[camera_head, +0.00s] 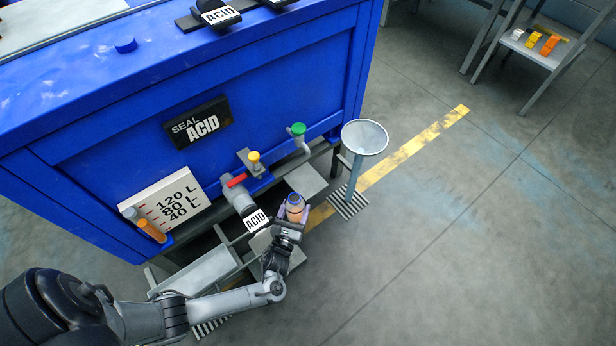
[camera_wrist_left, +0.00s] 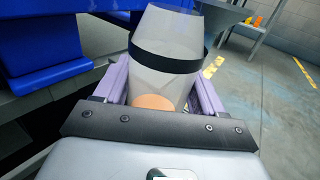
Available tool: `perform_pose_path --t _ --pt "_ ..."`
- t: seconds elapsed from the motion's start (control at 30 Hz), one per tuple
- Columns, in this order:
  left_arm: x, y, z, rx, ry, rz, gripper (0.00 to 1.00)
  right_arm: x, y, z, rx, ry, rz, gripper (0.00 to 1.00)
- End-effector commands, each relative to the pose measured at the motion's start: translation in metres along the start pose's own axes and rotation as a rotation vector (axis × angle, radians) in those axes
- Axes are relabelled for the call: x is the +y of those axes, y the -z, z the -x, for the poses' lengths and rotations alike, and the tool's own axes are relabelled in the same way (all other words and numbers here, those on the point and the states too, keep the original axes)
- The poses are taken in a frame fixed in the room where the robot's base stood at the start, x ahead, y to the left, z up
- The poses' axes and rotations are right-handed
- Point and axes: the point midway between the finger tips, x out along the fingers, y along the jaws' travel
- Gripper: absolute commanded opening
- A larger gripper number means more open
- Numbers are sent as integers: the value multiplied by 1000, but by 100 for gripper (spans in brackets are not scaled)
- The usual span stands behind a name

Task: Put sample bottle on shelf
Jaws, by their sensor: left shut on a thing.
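The sample bottle (camera_head: 295,200) is small, with orange and a bluish part showing in the head view. My left gripper (camera_head: 293,214) is shut on it, in front of the blue tank near the tank's outlet valves. In the left wrist view the bottle (camera_wrist_left: 165,62) is clear, with a dark band around it and an orange disc at the near end. The purple fingers of my left gripper (camera_wrist_left: 162,88) are on both sides of it. A grey shelf (camera_head: 530,53) at the top right holds a few small orange, yellow and white items. My right gripper is not in view.
The blue tank (camera_head: 270,75) fills the upper left, with a green valve knob (camera_head: 298,129), a yellow knob (camera_head: 253,157) and a red-handled valve (camera_head: 236,180). A funnel stand (camera_head: 365,138) is right of the bottle. Open floor lies between it and the shelf.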

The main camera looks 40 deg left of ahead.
Motion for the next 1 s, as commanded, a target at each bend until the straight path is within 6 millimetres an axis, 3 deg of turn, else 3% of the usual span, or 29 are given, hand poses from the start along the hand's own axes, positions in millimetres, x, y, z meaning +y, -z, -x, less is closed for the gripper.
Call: perform_pose_path --t 0.1,0.33,0.77,1.0 --pt "0 4 -31 -7 0 1 36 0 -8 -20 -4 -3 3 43" --pt "0 3 -78 -5 -1 1 36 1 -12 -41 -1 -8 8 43" --pt "0 2 -107 -3 0 2 36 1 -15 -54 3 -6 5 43" --pt "0 4 -144 -4 -1 1 36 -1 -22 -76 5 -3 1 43"
